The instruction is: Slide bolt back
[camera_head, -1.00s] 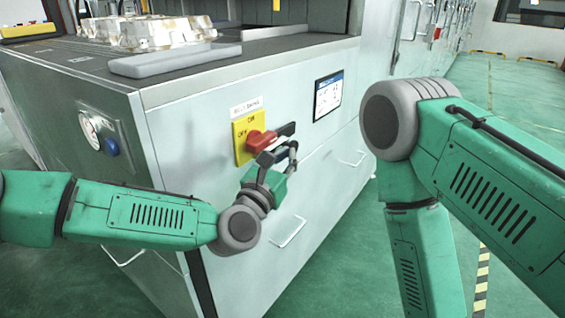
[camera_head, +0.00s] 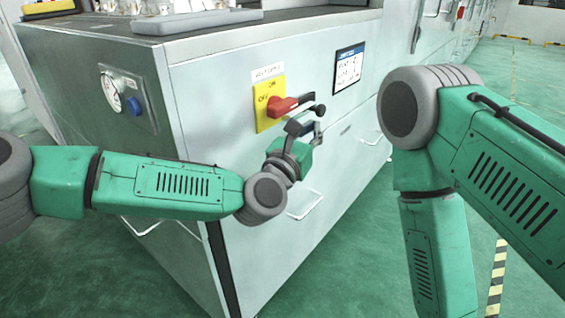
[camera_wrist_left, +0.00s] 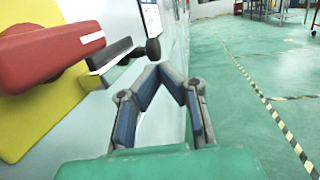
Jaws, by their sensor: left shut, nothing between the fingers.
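A red rotary handle (camera_head: 286,106) sits on a yellow plate (camera_head: 263,115) on the cabinet's front face. A dark bar with a rounded black knob (camera_head: 320,110) lies just right of it; it seems to be the bolt. In the left wrist view the red handle (camera_wrist_left: 45,50) fills the upper left, with the dark bar (camera_wrist_left: 112,54) and the knob (camera_wrist_left: 153,50) beyond. My left gripper (camera_head: 309,127) is shut and empty, just below the bar and knob; its fingers (camera_wrist_left: 168,72) meet below the knob. Whether they touch it I cannot tell. My right gripper is out of view.
A small screen (camera_head: 348,68) is right of the bar. A gauge (camera_head: 111,89) and blue knob (camera_head: 136,106) are on the cabinet's left side. Drawer handles (camera_head: 304,205) stick out below. Castings (camera_head: 150,7) lie on top. My right arm is at the right; green floor is open beyond.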

